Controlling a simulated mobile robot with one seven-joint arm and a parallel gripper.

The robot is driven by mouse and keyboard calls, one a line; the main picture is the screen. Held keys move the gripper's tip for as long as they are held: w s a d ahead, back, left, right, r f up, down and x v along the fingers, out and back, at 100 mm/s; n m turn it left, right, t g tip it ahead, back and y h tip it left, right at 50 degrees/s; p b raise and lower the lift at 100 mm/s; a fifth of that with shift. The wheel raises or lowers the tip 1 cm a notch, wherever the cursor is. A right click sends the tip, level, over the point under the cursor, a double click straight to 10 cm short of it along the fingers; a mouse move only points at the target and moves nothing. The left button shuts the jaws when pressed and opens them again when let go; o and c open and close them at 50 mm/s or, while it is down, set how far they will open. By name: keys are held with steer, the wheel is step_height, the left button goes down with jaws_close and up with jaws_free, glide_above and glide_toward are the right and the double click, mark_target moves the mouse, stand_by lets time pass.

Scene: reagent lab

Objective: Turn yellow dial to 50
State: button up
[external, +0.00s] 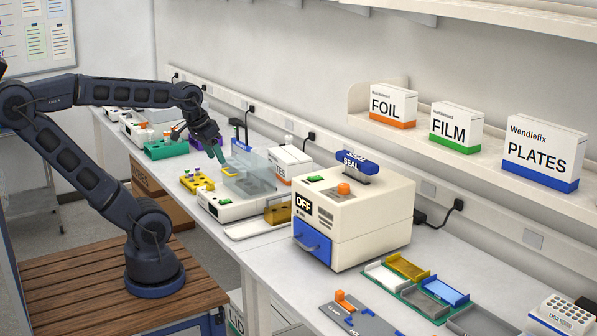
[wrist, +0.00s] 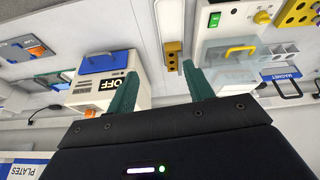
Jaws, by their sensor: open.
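An orange knob (external: 343,188) stands on top of the cream sealer (external: 375,225), whose panel reads OFF. My gripper (external: 217,155) points down just above and left of this box. In the wrist view my gripper (wrist: 160,85) has its two green fingers wide apart, with nothing between them. The clear box (wrist: 225,57) is right of the fingers there.
A yellow rack (external: 197,182) and a green rack (external: 166,149) stand on the bench to the left. A mustard block (external: 278,213) sits beside the sealer. Colored plates (external: 407,268) lie at the front right. FOIL, FILM and PLATES boxes (external: 455,127) stand on the shelf.

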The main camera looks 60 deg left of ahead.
steer(key=w+a+f+n+g, duration=0.1)
steer(key=w+a+n, duration=0.45)
steer(key=n, duration=0.25)
steer(key=n+g, duration=0.3)
steer(key=n, duration=2.4)
glide_toward(210, 182)
steer(key=shift+w+a+f, duration=0.1)
steer(key=shift+w+f, duration=0.05)
steer(key=shift+f, duration=4.65)
steer(key=shift+c, duration=0.4)
steer(key=c, duration=0.9)
